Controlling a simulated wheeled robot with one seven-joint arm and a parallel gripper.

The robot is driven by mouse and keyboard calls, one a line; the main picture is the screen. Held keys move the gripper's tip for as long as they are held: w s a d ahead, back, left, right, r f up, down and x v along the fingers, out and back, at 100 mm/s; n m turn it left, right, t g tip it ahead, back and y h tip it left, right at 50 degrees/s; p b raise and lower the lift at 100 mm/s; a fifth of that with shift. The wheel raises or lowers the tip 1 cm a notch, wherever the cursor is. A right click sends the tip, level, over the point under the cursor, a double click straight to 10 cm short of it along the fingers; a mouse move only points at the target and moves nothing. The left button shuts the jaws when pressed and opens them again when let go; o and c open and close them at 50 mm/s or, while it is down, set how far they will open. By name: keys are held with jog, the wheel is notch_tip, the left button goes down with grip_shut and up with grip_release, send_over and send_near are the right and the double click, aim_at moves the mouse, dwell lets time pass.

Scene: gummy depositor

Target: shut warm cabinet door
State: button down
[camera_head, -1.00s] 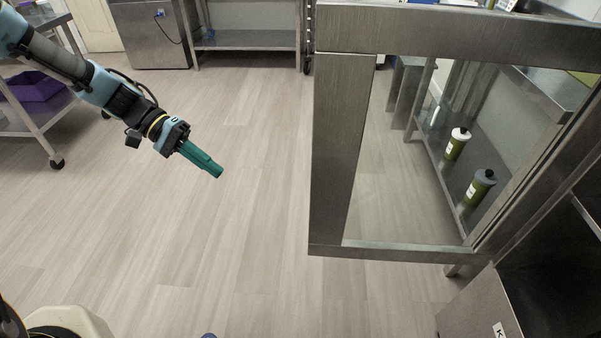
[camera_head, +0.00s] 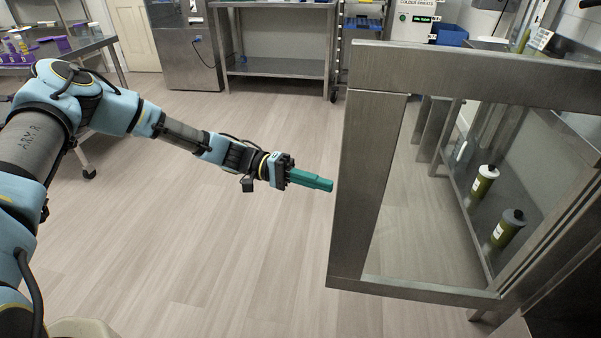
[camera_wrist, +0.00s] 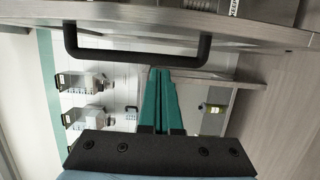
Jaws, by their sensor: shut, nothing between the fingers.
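The warm cabinet door (camera_head: 361,190) stands open in the head view, a steel frame around a clear pane, at the centre right. My gripper (camera_head: 329,185) has teal fingers, pressed together and empty, pointing right at the door's left upright. Its tips appear close to that upright; I cannot tell whether they touch. In the wrist view, a dark bar handle (camera_wrist: 135,57) runs across the door (camera_wrist: 200,22). The handle does not show in the head view.
Two green bottles (camera_head: 484,183) (camera_head: 507,228) show through the pane. The dark cabinet body (camera_head: 570,300) is at the lower right. A steel table (camera_head: 280,68) stands at the back. The floor (camera_head: 200,260) left of the door is clear.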

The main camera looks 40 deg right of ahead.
jog(key=shift+s+a+p, duration=0.45)
jog(key=shift+s+a, duration=0.2)
jog(key=shift+s, duration=0.35)
jog(key=shift+s+a+p, duration=0.4)
jog(key=shift+s+a, duration=0.25)
jog(key=shift+s, duration=0.35)
jog(key=shift+a, duration=0.15)
